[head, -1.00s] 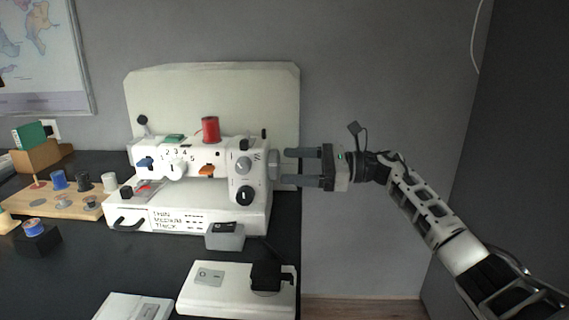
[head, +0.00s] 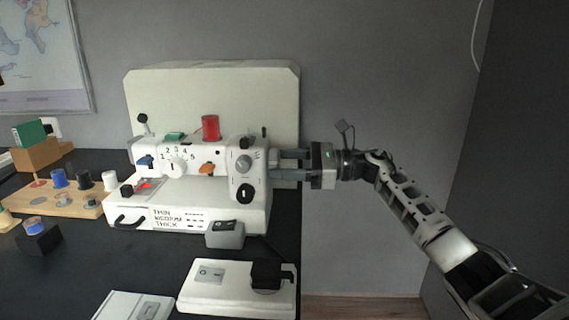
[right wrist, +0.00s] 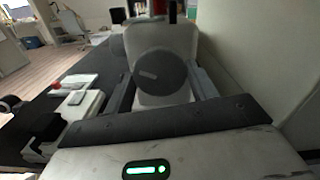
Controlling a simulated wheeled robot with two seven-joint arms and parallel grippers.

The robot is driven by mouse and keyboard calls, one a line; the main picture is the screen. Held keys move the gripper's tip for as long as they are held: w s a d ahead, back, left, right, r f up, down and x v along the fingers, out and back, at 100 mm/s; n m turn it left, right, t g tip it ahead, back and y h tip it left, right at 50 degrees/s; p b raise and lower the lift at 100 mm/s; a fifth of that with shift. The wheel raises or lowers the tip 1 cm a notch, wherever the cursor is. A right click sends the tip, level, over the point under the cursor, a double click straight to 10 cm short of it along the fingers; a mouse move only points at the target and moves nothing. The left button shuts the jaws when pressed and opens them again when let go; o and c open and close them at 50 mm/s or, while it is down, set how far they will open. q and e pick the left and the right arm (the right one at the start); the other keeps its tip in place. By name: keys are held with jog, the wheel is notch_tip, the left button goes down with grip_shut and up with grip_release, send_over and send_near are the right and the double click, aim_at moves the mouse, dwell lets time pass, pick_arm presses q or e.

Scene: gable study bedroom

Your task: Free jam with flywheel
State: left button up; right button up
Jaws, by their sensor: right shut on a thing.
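A white sewing machine (head: 205,191) stands on the black table with a red thread spool (head: 210,128) on top. Its flywheel is on the right side; in the right wrist view it is a dark round disc (right wrist: 161,73) with a pale mark, between my two fingers. My right gripper (head: 277,165) reaches in from the right, level with the wheel, and is shut on the flywheel. In the head view the fingers cover most of the wheel. The jam itself cannot be made out. My left gripper is not in view.
A white foot pedal (head: 225,302) with a black block and a grey switch box (head: 225,234) sit in front of the machine. A wooden spool board (head: 62,201) is at the left. A pale panel (head: 280,95) stands behind. Right of the table is free.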

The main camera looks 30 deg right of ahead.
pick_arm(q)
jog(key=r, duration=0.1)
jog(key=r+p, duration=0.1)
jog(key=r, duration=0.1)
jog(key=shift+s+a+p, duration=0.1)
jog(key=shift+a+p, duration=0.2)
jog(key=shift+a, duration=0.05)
pick_arm(e)
jog(key=m, duration=0.7)
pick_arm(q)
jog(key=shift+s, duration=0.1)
pick_arm(e)
jog(key=o, duration=1)
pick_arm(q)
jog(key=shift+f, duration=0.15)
